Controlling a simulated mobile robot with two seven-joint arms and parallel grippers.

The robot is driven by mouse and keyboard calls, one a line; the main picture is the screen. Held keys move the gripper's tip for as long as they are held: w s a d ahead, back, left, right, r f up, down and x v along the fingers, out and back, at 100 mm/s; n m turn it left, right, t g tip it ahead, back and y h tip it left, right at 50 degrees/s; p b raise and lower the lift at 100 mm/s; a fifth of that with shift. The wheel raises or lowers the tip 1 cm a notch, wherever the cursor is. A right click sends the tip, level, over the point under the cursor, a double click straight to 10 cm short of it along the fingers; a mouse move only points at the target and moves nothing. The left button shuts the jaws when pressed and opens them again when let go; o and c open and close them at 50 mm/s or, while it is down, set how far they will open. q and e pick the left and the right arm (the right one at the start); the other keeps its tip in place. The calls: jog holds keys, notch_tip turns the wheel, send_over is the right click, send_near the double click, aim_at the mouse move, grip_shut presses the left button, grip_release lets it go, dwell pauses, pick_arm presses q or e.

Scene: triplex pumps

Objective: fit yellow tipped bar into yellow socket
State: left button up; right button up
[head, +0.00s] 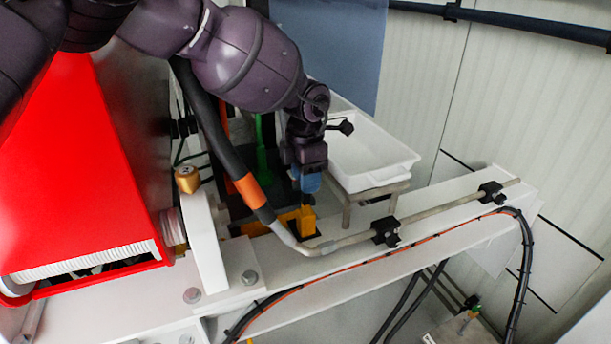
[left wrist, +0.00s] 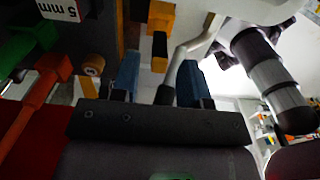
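My left gripper (head: 308,190) points down over the yellow socket piece (head: 303,217) on the beam. In the left wrist view its two blue fingers (left wrist: 159,78) stand apart with no object clearly gripped. Beyond the gap, a yellow block (left wrist: 161,16) shows with a narrow dark section and a yellow end (left wrist: 159,64) in line with it. These look like the socket and the yellow tipped bar, but I cannot tell whether they are joined. The gripper hides part of them in the head view. My right gripper is not in view.
A hose with an orange band (head: 250,190) joins a metal pipe (head: 345,241) close beside the gripper. A white tray (head: 375,160) stands behind. A red housing (head: 75,180) fills the left. Green (left wrist: 30,42) and orange (left wrist: 38,92) parts lie left in the wrist view.

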pick_arm(q)
jog(key=shift+r+p, duration=0.4)
jog(key=shift+r, duration=0.2)
notch_tip(320, 180, up, 12)
jog(key=b, duration=0.1)
jog(key=shift+b, duration=0.3)
